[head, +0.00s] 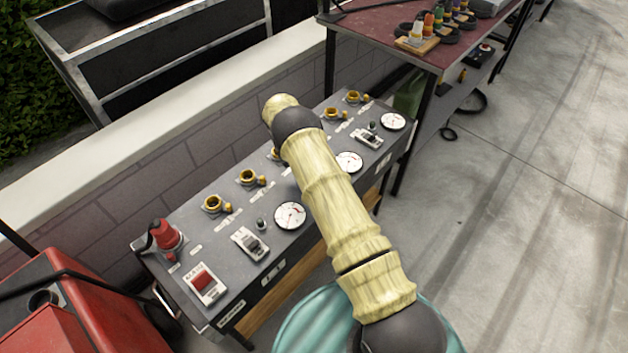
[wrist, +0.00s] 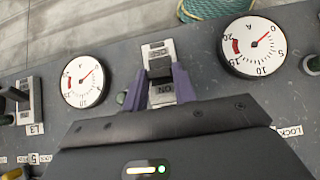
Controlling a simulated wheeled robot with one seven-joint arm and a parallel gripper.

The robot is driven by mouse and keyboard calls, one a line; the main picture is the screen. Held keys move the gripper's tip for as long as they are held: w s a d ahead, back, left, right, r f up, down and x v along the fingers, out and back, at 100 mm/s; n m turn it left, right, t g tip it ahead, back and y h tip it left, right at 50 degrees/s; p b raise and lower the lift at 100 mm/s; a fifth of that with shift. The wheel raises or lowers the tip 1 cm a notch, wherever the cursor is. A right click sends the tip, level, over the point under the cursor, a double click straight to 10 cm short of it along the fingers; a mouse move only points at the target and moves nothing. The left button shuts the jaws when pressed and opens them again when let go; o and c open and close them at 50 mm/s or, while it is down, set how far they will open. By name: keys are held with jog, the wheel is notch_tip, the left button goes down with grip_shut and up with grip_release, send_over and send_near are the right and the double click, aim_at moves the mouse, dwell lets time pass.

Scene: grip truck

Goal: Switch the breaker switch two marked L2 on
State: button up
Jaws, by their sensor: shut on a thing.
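The breaker switch (wrist: 160,66) in the middle of the wrist view has a dark lever in a pale housing, with an "ON" marking upside down on the near side. Its own L2 label does not show, but the neighbouring breaker on the left bears the label L3 (wrist: 36,129). My gripper (wrist: 160,82) has its two purple fingers on either side of this switch, shut on it. In the head view my arm covers the middle of the panel (head: 204,245), so this switch and the gripper are hidden there.
Dial gauges stand left (wrist: 83,81) and right (wrist: 253,46) of the switch. The L3 breaker (wrist: 20,100) is further left. In the head view another breaker (head: 250,244), a red-rocker switch (head: 205,283) and a red plug (head: 163,236) sit at the panel's near end.

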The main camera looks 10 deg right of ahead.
jog(key=shift+w+a+f+g+h+b, duration=0.2)
jog(key=shift+w+f+g+h+b, duration=0.3)
jog(key=shift+b, duration=1.65)
jog(key=shift+s+g+b, duration=0.1)
jog(key=shift+g+b, duration=0.2)
jog(key=shift+b, duration=0.05)
jog(key=shift+a+r+h+b, duration=0.1)
jog(key=shift+r+h+b, duration=0.15)
jog(key=shift+b, duration=0.25)
jog(key=o, duration=1)
notch_tip(320, 180, up, 10)
jog(key=p, duration=0.5)
